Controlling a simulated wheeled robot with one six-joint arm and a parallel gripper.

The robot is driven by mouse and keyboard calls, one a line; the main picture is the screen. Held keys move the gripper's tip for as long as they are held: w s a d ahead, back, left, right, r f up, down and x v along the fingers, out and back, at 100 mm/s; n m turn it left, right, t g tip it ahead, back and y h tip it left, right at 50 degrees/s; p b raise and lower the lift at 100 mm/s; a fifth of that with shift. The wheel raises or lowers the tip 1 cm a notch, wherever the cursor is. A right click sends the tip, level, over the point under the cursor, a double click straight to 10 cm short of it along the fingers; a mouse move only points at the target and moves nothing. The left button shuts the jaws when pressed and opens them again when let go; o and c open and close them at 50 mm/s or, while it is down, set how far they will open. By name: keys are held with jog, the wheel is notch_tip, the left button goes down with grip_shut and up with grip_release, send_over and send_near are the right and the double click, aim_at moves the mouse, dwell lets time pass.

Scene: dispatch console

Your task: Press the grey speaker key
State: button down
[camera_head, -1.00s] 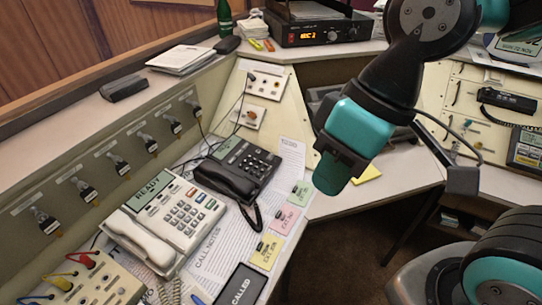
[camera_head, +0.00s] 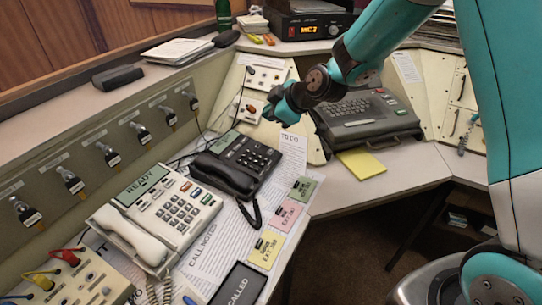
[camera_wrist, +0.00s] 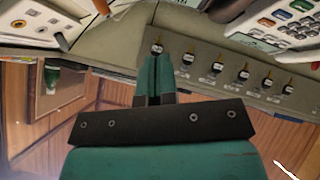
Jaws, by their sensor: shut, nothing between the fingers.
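A cream desk phone (camera_head: 170,212) with a READY display, white handset, number pad and a row of coloured keys (camera_head: 196,191) lies on the left desk. I cannot make out which key is the grey speaker key. A black desk phone (camera_head: 237,163) lies just beyond it. My gripper (camera_head: 272,108) is shut and empty, above the far end of the desk near the sloped jack panel, apart from both phones. In the wrist view its shut fingers (camera_wrist: 155,78) point towards the row of plugs, and the cream phone (camera_wrist: 297,30) shows at top right.
A row of corded plugs (camera_head: 112,158) lines the back panel. A dark keyboard unit (camera_head: 365,122) stands on the right desk behind my arm, with a yellow pad (camera_head: 362,163) before it. Coloured note cards (camera_head: 288,214) lie by the desk edge. A radio unit (camera_head: 305,27) stands at the back.

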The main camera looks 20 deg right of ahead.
jog(key=w+d+f+t, duration=0.1)
jog(key=w+d+f, duration=0.1)
jog(key=w+f, duration=0.2)
jog(key=shift+d+n+h, duration=0.3)
jog(key=shift+d+n, duration=0.05)
jog(key=shift+n, duration=0.05)
jog(key=shift+f+b, duration=0.2)
jog(key=shift+b, duration=0.1)
jog(key=b, duration=0.5)
send_over(272, 153)
notch_tip(272, 153, down, 8)
jog(key=shift+s+r, duration=0.1)
jog(key=shift+r, duration=0.05)
jog(key=shift+f+b, duration=0.3)
jog(key=shift+f, duration=0.15)
jog(key=shift+f, duration=0.1)
dwell(0.9)
jog(key=shift+a+f+t+b, duration=0.1)
jog(key=shift+f+t+b, duration=0.2)
jog(key=shift+b, duration=0.2)
